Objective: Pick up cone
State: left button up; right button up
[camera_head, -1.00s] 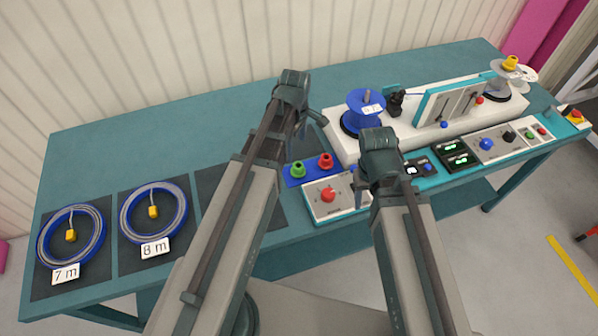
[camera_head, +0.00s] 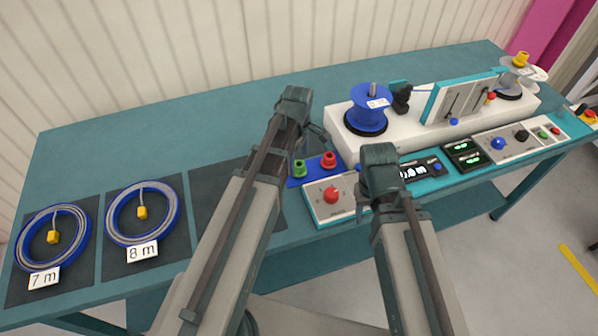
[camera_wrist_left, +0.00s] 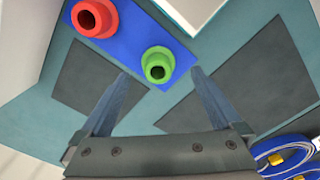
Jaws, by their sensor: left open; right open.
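A green cone (camera_head: 299,168) and a red cone (camera_head: 328,160) stand side by side on a blue plate (camera_head: 314,171) on the teal table. A yellow cone (camera_head: 520,60) sits atop the far right reel. My left gripper (camera_head: 309,137) is open above the plate. In the left wrist view, the green cone (camera_wrist_left: 158,65) appears between the open fingertips (camera_wrist_left: 158,75), with no clear grip on it. The red cone (camera_wrist_left: 94,18) is just left of it. My right gripper (camera_head: 366,189) is near the red-knob control box; its fingers are mostly hidden by its own body.
The control box (camera_head: 320,200) sits right of the left gripper. A white machine base (camera_head: 420,115) carries a blue reel (camera_head: 370,105) and a teal-framed panel (camera_head: 462,98). Coils marked 7 m (camera_head: 24,245) and 8 m (camera_head: 112,220) lie left. The table's back left is clear.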

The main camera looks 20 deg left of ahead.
aim_at(299, 165)
pick_arm(q)
notch_tip(299, 165, down, 4)
jog(key=b, duration=0.2)
jog(key=shift+w+d+r+b, duration=0.1)
jog(key=shift+r+b, duration=0.05)
jog(key=shift+b, duration=0.25)
pick_arm(e)
notch_tip(299, 165, down, 4)
jog(key=shift+r, duration=0.2)
pick_arm(q)
jog(key=shift+r, duration=0.1)
